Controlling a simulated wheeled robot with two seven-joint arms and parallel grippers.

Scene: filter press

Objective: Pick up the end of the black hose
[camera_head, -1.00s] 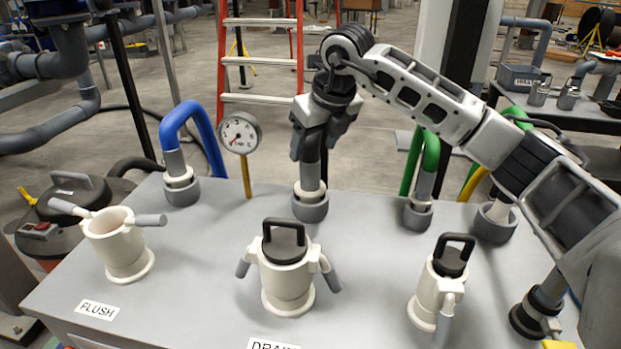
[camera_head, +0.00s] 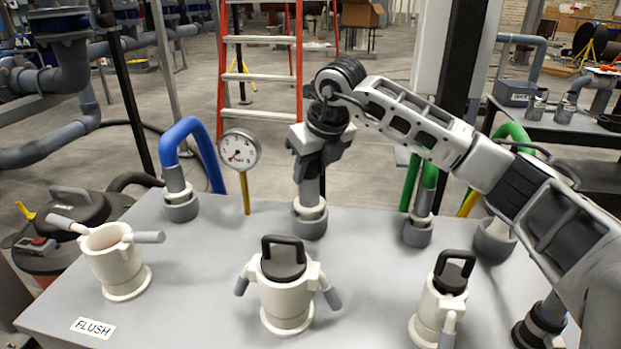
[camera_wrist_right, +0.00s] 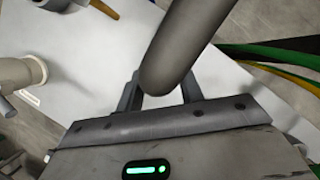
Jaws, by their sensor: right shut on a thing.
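The end of the black hose (camera_head: 309,191), dark grey in this light, stands upright in a white collar and a grey base ring (camera_head: 309,222) at the table's back middle. My right gripper (camera_head: 314,165) comes down from above and is shut on this hose end. In the right wrist view the hose (camera_wrist_right: 188,45) shows as a thick grey cylinder between the two fingers (camera_wrist_right: 160,92). The hose end still sits in its collar; no gap shows below it. My left gripper is not in view.
On the grey table (camera_head: 215,275), a blue hose (camera_head: 187,128) and a gauge (camera_head: 239,150) stand left of the hose. Green hoses (camera_head: 424,190) stand right. White pots (camera_head: 117,262), (camera_head: 286,290) and (camera_head: 440,300) line the front. A red ladder (camera_head: 262,75) stands behind.

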